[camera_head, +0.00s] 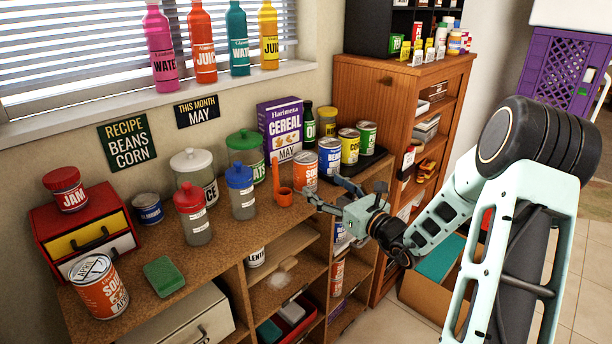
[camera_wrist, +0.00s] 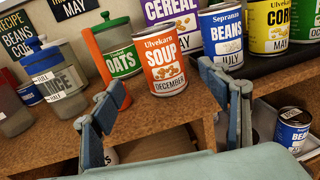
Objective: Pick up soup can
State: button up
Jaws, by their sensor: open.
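A soup can (camera_head: 305,168) with an orange label stands upright on the wooden counter. In the wrist view this soup can (camera_wrist: 167,62) reads Ulvekarn, SOUP, DECEMBER. My gripper (camera_head: 326,190) is open and empty in front of it, at the counter's front edge. In the wrist view the fingers (camera_wrist: 158,88) are spread, with the can beyond and between them, apart from both. A second soup can (camera_head: 103,290) with an orange label stands at the counter's near left end.
An orange scoop or cup (camera_head: 284,193) with an upright handle stands just left of the can. A beans can (camera_head: 329,157) is close on its right, and a cereal box (camera_head: 281,130) behind. Lidded jars (camera_head: 193,215) stand further left. Open shelves lie below the counter edge.

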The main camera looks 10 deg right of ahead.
aim_at(312, 178)
jog(key=x, duration=0.7)
jog(key=r+x, duration=0.1)
jog(key=x, duration=0.1)
jog(key=shift+w, duration=0.3)
jog(key=c, duration=1.5)
jog(key=shift+c, duration=0.8)
jog(key=shift+r, duration=0.1)
